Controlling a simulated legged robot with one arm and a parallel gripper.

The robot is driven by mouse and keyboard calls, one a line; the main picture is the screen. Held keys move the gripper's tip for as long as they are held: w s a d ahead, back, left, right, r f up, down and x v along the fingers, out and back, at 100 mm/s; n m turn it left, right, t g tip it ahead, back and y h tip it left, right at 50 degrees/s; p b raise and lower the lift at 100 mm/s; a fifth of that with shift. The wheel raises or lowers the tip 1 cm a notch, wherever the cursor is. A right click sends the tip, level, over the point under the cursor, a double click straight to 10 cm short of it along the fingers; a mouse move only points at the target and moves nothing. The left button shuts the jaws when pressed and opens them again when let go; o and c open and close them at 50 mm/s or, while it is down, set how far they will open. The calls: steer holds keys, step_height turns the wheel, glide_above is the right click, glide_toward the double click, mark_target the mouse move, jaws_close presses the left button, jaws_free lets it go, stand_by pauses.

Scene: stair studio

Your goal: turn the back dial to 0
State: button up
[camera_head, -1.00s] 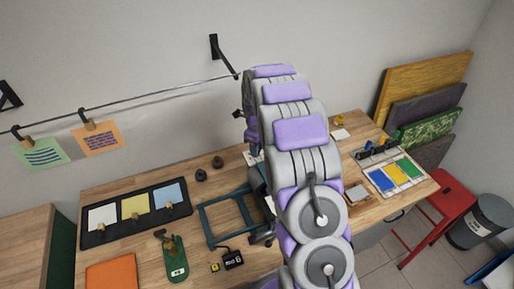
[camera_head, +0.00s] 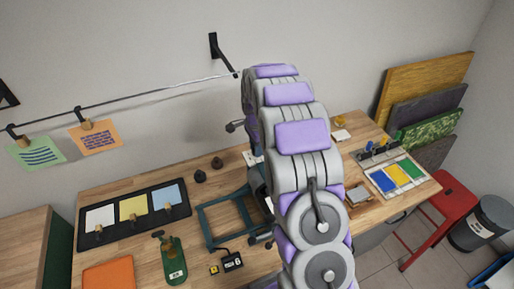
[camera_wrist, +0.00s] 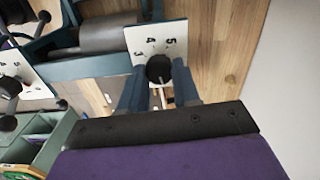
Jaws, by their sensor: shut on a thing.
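The back dial (camera_wrist: 159,69) is a dark round knob on a white plate (camera_wrist: 152,39) with black marks, too small to read surely. My gripper (camera_wrist: 158,84) is shut on this knob, one blue-grey finger on each side. The knob's pointer direction is hard to tell. A second dark dial (camera_wrist: 9,87) on another white plate (camera_wrist: 30,88) is at the left of the wrist view, away from my gripper. In the head view my arm hides the gripper and the knob; part of a white plate (camera_head: 252,158) shows beside the arm.
A teal frame (camera_head: 226,217) with a grey roller (camera_wrist: 112,35) adjoins the dials on the wooden bench (camera_head: 146,242). The wall (camera_wrist: 293,75) is close behind the held dial.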

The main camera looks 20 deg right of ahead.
steer(key=n, duration=0.5)
steer(key=shift+w+r, duration=0.15)
steer(key=shift+w, duration=0.1)
steer(key=shift+s+a+n+b, duration=0.1)
steer(key=shift+n+b, duration=0.2)
steer(key=shift+n, duration=1.3)
steer(key=o, duration=1.1)
steer(key=shift+f, duration=0.2)
steer(key=shift+c, duration=0.2)
steer(key=shift+s, duration=0.1)
steer(key=shift+r, duration=0.1)
step_height(320, 180, up, 17)
steer(key=shift+r, duration=0.1)
